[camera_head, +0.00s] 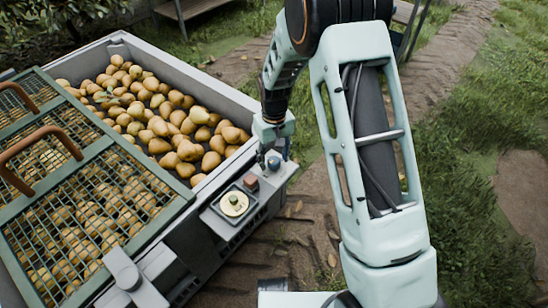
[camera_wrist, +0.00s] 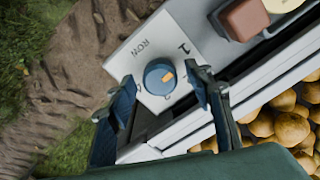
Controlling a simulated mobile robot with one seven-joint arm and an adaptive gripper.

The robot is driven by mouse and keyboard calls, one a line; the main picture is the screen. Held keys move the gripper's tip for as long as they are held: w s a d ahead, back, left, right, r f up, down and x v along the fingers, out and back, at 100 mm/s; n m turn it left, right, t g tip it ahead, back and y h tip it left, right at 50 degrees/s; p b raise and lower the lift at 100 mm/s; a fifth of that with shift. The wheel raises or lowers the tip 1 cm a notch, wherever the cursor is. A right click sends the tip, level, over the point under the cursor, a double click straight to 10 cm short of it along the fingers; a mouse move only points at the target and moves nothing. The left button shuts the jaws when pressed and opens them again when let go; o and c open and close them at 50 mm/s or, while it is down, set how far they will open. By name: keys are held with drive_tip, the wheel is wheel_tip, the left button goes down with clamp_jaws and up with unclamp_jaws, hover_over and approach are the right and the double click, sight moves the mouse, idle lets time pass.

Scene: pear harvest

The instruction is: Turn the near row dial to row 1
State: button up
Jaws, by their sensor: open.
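My gripper (camera_wrist: 160,74) is open, with one finger on either side of the dial in the wrist view. I cannot tell whether the fingers touch it. In the head view my gripper (camera_head: 267,157) is beside the blue dial (camera_head: 275,163), at the panel's far end.
A brown block (camera_head: 250,183) and a round cream disc (camera_head: 234,204) sit on the same ledge near the dial. A grey bin (camera_head: 232,98) full of pears stands left, with green mesh covers (camera_head: 112,157) on its near part. Dirt and grass lie to the right.

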sight(274, 160)
wheel_tip(274, 160, up, 12)
idle(0.5)
idle(0.3)
